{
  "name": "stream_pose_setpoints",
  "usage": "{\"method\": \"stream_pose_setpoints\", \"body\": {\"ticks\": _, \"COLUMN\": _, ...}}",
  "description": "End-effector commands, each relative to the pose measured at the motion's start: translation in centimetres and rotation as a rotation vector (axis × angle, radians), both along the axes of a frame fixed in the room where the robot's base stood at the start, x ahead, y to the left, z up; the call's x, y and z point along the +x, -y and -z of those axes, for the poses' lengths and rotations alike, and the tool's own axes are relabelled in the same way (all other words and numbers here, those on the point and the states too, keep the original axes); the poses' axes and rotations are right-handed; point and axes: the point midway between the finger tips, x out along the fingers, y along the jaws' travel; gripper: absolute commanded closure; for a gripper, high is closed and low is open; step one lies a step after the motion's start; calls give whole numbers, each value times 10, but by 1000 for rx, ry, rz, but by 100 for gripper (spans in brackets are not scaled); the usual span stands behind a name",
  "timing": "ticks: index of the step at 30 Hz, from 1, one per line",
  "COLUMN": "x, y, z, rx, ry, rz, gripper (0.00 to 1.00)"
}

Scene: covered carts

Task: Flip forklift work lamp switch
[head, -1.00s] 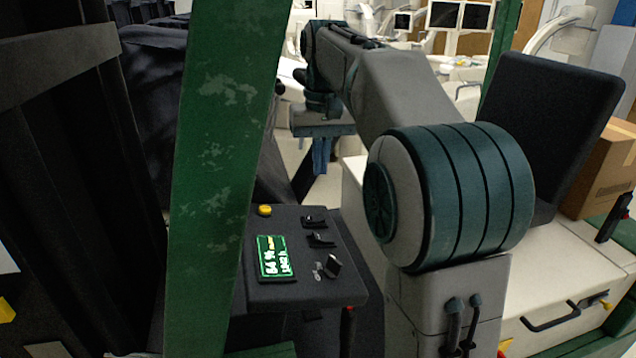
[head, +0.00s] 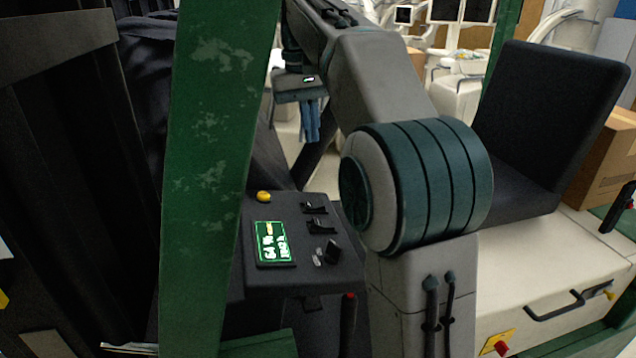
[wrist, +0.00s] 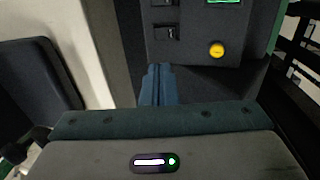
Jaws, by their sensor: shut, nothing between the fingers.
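The dark forklift console (head: 320,278) carries a lit green display (head: 272,243), a yellow button (head: 263,197) and black switches (head: 315,208) (head: 320,227) (head: 333,248) along its right side. I cannot tell which one is the work lamp switch. My gripper (head: 311,138) has blue fingers, shut and empty, hanging above and beyond the console in the head view.
A green post (head: 205,180) stands left of the console. A black seat (head: 545,130) is at right, above a pale body panel (head: 520,270). A cardboard box (head: 605,155) is behind the seat. Dark draped material (head: 150,100) lies left of the post.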

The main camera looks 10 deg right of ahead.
Motion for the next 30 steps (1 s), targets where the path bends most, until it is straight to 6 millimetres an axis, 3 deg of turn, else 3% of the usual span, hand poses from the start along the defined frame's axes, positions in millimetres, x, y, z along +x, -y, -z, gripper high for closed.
{"method": "stream_pose_setpoints", "body": {"ticks": 5, "x": 0, "y": -12, "z": 2, "rx": -65, "ry": 4, "rz": 3, "gripper": 100}}
{"method": "stream_pose_setpoints", "body": {"ticks": 19, "x": 0, "y": -12, "z": 4, "rx": -74, "ry": 4, "rz": 6, "gripper": 100}}
{"method": "stream_pose_setpoints", "body": {"ticks": 30, "x": -1, "y": -2, "z": 59, "rx": -74, "ry": 1, "rz": 8, "gripper": 100}}
